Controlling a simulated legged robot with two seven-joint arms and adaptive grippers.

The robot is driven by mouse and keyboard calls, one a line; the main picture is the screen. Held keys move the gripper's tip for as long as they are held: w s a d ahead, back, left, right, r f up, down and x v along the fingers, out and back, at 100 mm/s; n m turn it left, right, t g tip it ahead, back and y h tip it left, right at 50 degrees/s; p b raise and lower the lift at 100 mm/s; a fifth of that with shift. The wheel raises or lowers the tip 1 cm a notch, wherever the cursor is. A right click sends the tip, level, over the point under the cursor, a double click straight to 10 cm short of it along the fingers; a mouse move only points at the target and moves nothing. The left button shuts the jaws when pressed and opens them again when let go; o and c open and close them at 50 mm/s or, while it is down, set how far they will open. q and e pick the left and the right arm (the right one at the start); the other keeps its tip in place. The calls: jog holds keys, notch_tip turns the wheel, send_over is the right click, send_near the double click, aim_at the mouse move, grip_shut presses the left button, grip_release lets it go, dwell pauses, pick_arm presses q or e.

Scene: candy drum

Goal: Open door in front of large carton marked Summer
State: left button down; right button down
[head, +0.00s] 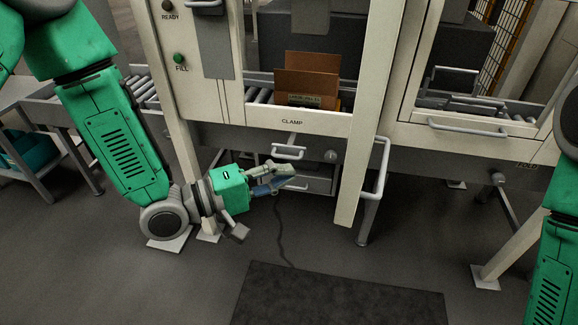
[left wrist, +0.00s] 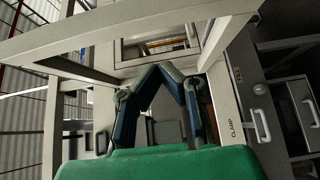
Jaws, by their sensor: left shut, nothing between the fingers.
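A brown open carton (head: 318,85) sits on rollers inside the clamp station; the print on its label is too small to read. A pale-framed door (head: 455,122) with a long grey handle (head: 468,128) is at the right. Another grey bar handle (head: 288,152) is below the CLAMP label. My left gripper (head: 291,177) is shut and empty, just below that handle and apart from it as far as I can tell. Its fingertips (left wrist: 161,68) meet in the left wrist view. My right gripper is out of view; only green parts of that arm show at the right edge.
A pale upright post (head: 368,130) and a bent grey rail (head: 377,185) stand right of my left gripper. A green FILL button (head: 179,58) is on the left panel. A dark mat (head: 335,298) lies on the floor. Open floor surrounds it.

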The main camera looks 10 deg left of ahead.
pick_arm(q)
jog(key=w+d+p, duration=0.2)
jog(key=w+d, duration=0.1)
jog(key=d, duration=0.7)
jog(key=shift+w, duration=0.3)
jog(key=shift+d, duration=0.2)
jog(key=s+d+n+t+y+b, duration=0.1)
jog(key=d, duration=1)
jog(key=shift+s+d+t, duration=0.2)
jog(key=shift+s+t, duration=0.05)
jog(key=shift+t, duration=0.05)
jog(key=shift+a, duration=0.15)
